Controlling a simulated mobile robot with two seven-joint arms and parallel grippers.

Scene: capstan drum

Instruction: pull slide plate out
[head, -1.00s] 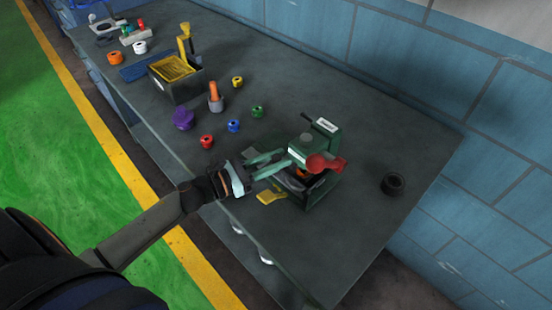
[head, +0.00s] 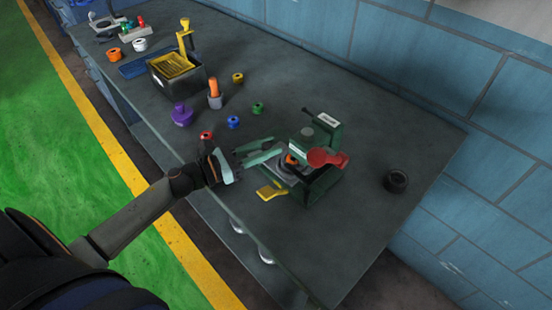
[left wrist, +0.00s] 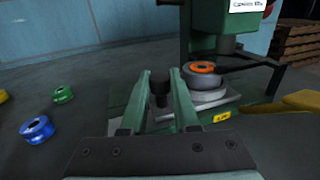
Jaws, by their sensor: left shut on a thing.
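My left gripper (head: 277,147) reaches in from the left. Its green fingers are shut on a black knob (left wrist: 159,88) at the plate's near side. My right gripper is not in view.
Red (head: 206,135), blue (head: 233,122) and green (head: 257,108) spools stand left of the press. A black ring (head: 396,181) lies to its right. The blue wall is behind the bench (head: 375,130).

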